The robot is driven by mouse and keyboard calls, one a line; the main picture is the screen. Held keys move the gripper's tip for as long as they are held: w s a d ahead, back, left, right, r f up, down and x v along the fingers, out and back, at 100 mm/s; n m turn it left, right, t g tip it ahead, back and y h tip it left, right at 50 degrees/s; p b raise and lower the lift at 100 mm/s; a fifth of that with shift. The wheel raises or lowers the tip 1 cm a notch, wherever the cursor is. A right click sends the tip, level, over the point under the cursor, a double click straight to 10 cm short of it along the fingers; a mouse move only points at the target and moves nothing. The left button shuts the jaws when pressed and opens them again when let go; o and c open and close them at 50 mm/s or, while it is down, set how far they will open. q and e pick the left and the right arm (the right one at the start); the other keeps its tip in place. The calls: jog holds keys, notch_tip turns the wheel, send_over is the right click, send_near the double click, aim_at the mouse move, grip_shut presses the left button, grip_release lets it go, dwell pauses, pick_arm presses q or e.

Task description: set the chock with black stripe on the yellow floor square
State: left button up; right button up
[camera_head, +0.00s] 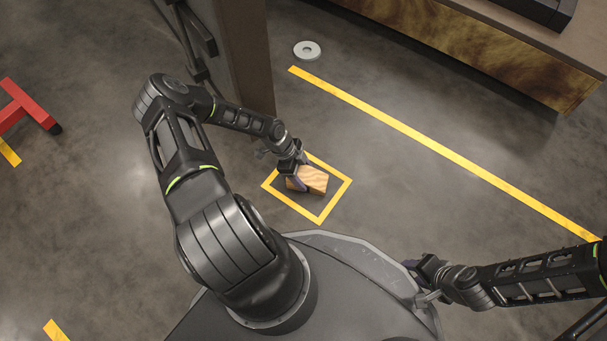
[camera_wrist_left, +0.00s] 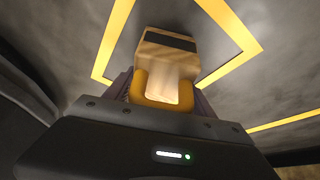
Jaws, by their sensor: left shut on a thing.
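The wooden chock (camera_head: 316,180) is inside the yellow floor square (camera_head: 335,201) in the head view. In the left wrist view, the chock (camera_wrist_left: 165,55) has a black stripe across its far part, and the yellow outline (camera_wrist_left: 112,40) shows around it. My left gripper (camera_head: 299,181) is shut on the chock, with fingers on its sides. Whether the chock touches the floor I cannot tell. My right gripper (camera_head: 420,283) is at the lower right of the head view, beside my base, away from the chock. Its fingers are too small to read.
A brown post (camera_head: 243,60) stands just behind the square. A long yellow floor line (camera_head: 430,145) runs to its right. A pale disc (camera_head: 307,50) lies on the floor beyond. A red stand (camera_head: 25,105) is at far left, a bench (camera_head: 490,45) at upper right.

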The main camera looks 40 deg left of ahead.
pick_arm(q)
jog(key=shift+f, duration=0.1)
jog(key=o, duration=1.7)
jog(key=shift+o, duration=0.2)
jog(key=shift+r, duration=0.2)
jog(key=p+v, duration=0.5)
jog(key=v, duration=0.6)
jog(key=shift+r, duration=0.4)
